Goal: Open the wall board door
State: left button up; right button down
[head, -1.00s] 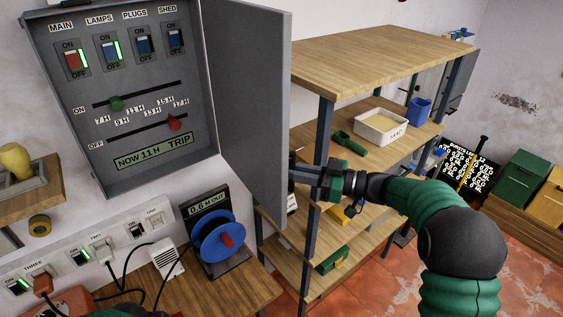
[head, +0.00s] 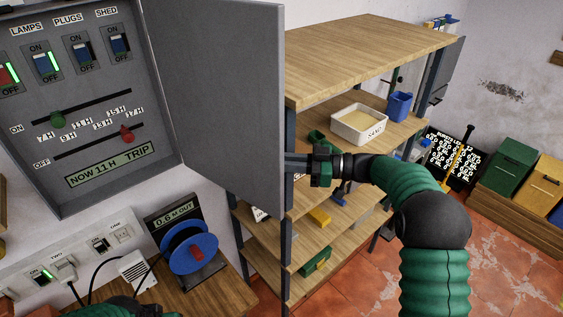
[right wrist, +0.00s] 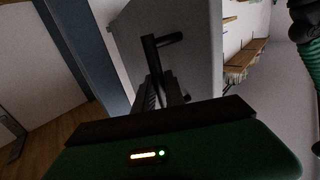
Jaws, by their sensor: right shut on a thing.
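The grey wall board (head: 95,185) is at the upper left of the head view, with its switches, sliders and a display reading "NOW 11 H TRIP" exposed. Its grey door (head: 225,100) stands swung out to the right, wide open. My right gripper (head: 300,163) is at the door's free edge, shut on the door handle. In the right wrist view the dark handle bar (right wrist: 163,43) stands out from the door (right wrist: 190,35) just beyond my right jaws (right wrist: 163,92). The exact grip is dim. Only a green and black sliver of my left arm shows at the bottom edge.
A wooden shelf rack (head: 365,50) stands close behind the door and my right gripper, holding a sand tray (head: 358,124) and a blue container (head: 399,106). A blue cable reel (head: 189,248) sits below the board. Red tiled floor (head: 370,280) is clear at the lower right.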

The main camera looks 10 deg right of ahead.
jog(key=c, duration=1.5)
grip_release()
jog(key=shift+a+r, duration=0.1)
jog(key=shift+a, duration=0.05)
jog(key=shift+c, duration=0.2)
jog(key=shift+o, duration=0.7)
jog(key=shift+a, duration=0.1)
pick_arm(q)
jog(key=shift+a+f, duration=0.1)
jog(key=shift+a, duration=0.35)
pick_arm(e)
jog(key=shift+s+a, duration=0.1)
jog(key=shift+a, duration=0.05)
jog(key=shift+d, duration=0.3)
pick_arm(q)
jog(key=s+b+x, duration=0.1)
jog(key=b+x, duration=0.5)
jog(key=shift+s+d+f+b, duration=0.15)
jog(key=shift+d+f+b, duration=0.1)
jog(key=shift+f+b, duration=0.05)
pick_arm(e)
jog(key=v, duration=1.6)
pick_arm(q)
jog(key=shift+a, duration=0.1)
pick_arm(e)
jog(key=shift+s, duration=0.1)
